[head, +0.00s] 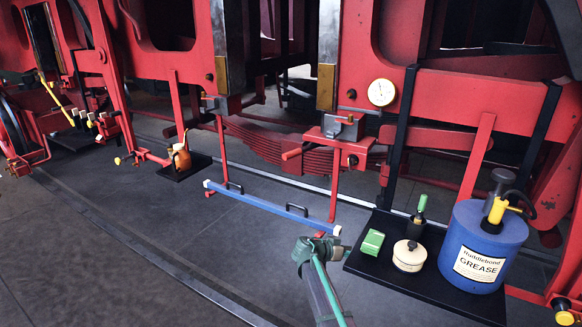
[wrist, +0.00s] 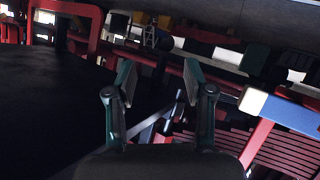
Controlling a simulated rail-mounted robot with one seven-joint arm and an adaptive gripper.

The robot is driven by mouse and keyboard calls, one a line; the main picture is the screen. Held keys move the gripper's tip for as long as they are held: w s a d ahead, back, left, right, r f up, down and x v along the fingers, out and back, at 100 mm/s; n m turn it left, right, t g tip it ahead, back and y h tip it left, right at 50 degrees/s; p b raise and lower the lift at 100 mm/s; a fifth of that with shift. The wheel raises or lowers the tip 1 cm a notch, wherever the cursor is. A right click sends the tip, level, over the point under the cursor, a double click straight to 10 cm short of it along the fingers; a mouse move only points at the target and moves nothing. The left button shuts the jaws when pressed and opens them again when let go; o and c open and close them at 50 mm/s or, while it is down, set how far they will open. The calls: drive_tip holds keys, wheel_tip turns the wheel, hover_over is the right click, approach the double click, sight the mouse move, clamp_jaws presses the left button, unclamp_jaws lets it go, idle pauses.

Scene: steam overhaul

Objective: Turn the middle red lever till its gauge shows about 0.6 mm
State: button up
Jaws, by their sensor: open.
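A round white gauge (head: 381,92) with a brass rim is fixed to the red frame at right; its needle is too small to read. A red upright bar (head: 334,195) hangs below this bracket. I cannot tell for sure which part is the middle red lever. My gripper (head: 317,247) is low in front of the bracket, apart from it, over the floor. In the wrist view, its two green-padded fingers (wrist: 160,88) are open with nothing held between them.
A blue bar (head: 262,208) lies in front of the frame. At right, a black mat (head: 365,262) bears a blue grease tub (head: 465,230), a cream tin (head: 409,257) and a green box (head: 372,242). An orange oil can (head: 181,157) stands at left. The front-left floor is clear.

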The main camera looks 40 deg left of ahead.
drive_tip(key=s+a+r+t+y, duration=0.1)
drive_tip(key=s+a+r+t, duration=0.15)
drive_tip(key=a+r, duration=1.05)
drive_tip(key=m+t+y+p, duration=0.1)
drive_tip(key=m+t+y, duration=0.1)
drive_tip(key=m+t, duration=0.15)
approach(292, 155)
drive_tip(key=a, duration=0.1)
drive_tip(key=shift+n, duration=0.45)
drive_tip(key=w+p, duration=0.1)
drive_tip(key=w, duration=0.2)
drive_tip(key=w+p, duration=0.1)
drive_tip(key=w, duration=0.2)
drive_tip(key=w+d+p, duration=0.1)
drive_tip(key=w+p, duration=0.1)
drive_tip(key=w, duration=0.2)
drive_tip(key=shift+w+f, duration=0.1)
drive_tip(key=shift+f, duration=0.15)
drive_tip(key=shift+w+f, duration=0.15)
drive_tip(key=shift+w, duration=0.45)
clamp_jaws()
